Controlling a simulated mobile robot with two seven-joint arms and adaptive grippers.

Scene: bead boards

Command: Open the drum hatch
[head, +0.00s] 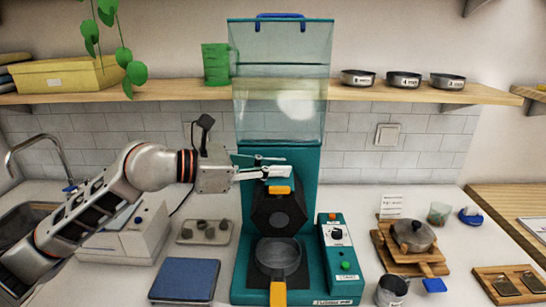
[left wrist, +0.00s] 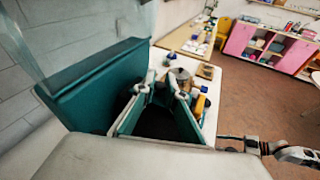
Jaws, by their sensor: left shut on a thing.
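The teal machine (head: 306,160) stands at the middle of the counter, with a clear hopper (head: 283,80) on top. Its dark, many-sided drum (head: 278,215) is at the front, with an orange-yellow handle (head: 279,189) at the drum's upper edge. My left gripper (head: 277,166) reaches in from the left just above that handle, its fingers pointing right. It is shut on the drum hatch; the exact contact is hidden. Its fingers (left wrist: 163,90) also show in the left wrist view. Part of my right arm shows at that view's right edge, its fingers unclear.
A pan (head: 278,257) sits below the drum. A teal control box (head: 338,245) stands close on the right. A blue pad (head: 185,280) and a tray of small dark pieces (head: 205,232) lie left. A wooden shelf (head: 180,94) runs behind.

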